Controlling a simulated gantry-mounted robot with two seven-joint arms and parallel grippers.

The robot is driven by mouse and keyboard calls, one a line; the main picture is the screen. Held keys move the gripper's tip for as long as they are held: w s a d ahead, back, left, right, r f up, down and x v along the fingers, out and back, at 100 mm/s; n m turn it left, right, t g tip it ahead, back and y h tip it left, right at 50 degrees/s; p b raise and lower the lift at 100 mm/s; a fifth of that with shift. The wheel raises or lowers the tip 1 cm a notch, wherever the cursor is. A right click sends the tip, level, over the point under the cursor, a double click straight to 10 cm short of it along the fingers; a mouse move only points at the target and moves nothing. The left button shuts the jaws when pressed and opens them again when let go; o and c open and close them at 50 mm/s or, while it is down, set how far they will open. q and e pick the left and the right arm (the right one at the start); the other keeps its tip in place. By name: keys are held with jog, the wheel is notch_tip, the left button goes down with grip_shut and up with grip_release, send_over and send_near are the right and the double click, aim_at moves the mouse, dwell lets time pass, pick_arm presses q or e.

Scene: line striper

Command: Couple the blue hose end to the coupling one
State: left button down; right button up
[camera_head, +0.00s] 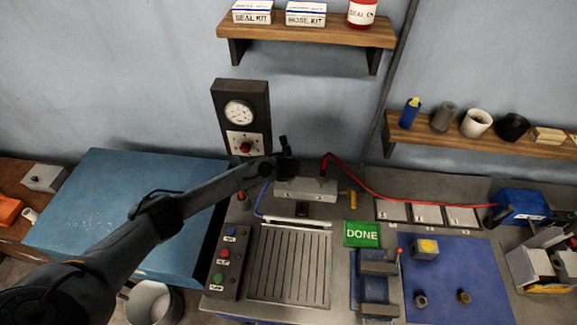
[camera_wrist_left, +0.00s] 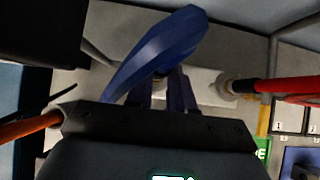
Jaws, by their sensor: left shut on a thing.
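The blue hose (camera_head: 261,198) runs up from the bench to my left gripper (camera_head: 287,171), at the left end of the pale metal coupling block (camera_head: 318,193). In the left wrist view the blue hose (camera_wrist_left: 160,50) arcs large across the view, and my left gripper (camera_wrist_left: 158,92) is shut on its end, over the block (camera_wrist_left: 203,88). The hose end's tip and the coupling under it are hidden, so I cannot tell whether they touch. The red hose (camera_head: 412,203) meets the block's right part; its fitting (camera_wrist_left: 232,88) shows in the wrist view. My right gripper is not in view.
A gauge panel (camera_head: 240,115) stands behind the block and a yellow handle (camera_head: 350,197) at its right. A button box (camera_head: 229,256), a slotted plate (camera_head: 290,265), a green DONE sign (camera_head: 362,234) and a blue mat (camera_head: 470,285) lie in front. A shelf (camera_head: 300,33) hangs above.

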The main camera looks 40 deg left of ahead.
pick_arm(q)
jog(key=shift+f+b, duration=0.65)
jog(key=shift+f, duration=0.1)
dwell(0.3)
jog(key=c, duration=0.6)
grip_release()
jog(key=shift+r, duration=0.1)
jog(key=shift+p+v, duration=0.75)
jog(key=shift+p, duration=0.25)
jog(key=shift+p+v, duration=2.65)
jog(key=shift+p, duration=0.2)
jog(key=shift+s, duration=0.1)
